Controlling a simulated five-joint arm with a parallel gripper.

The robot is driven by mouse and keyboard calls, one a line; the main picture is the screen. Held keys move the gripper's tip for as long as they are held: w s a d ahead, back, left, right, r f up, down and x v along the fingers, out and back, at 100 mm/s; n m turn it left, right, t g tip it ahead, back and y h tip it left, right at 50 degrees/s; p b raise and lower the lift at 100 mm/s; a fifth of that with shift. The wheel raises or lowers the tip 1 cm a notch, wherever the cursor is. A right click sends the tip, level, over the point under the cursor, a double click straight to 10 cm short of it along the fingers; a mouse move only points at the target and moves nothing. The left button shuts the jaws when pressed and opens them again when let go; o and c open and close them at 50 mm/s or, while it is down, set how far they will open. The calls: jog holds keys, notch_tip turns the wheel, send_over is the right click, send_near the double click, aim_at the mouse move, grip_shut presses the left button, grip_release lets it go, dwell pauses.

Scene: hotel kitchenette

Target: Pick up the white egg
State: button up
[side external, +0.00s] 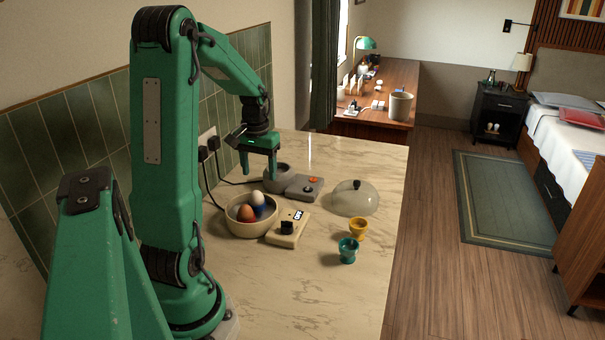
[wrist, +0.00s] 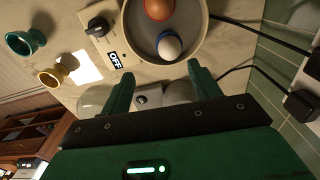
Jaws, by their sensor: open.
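My gripper (side external: 258,174) is open and empty, fingers pointing down, above and behind the bowl in the side view. In the wrist view, my fingertips (wrist: 160,72) are apart, just short of the bowl rim.
A cream switch box reading OFF (side external: 288,228) stands right beside the bowl. Behind are a grey appliance (side external: 303,187) and a clear dome (side external: 355,198). Yellow (side external: 358,228) and teal (side external: 348,250) egg cups stand right. Cables and a tiled wall (side external: 60,130) border the left. The front counter is clear.

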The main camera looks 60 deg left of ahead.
aim_at(256, 193)
jog(key=shift+s+a+f, duration=0.4)
jog(key=shift+a+f, duration=0.1)
jog(key=shift+a, duration=0.2)
jog(key=shift+f, duration=1.3)
jog(key=shift+a+f, duration=0.1)
jog(key=shift+f, duration=2.5)
jog(key=c, duration=0.7)
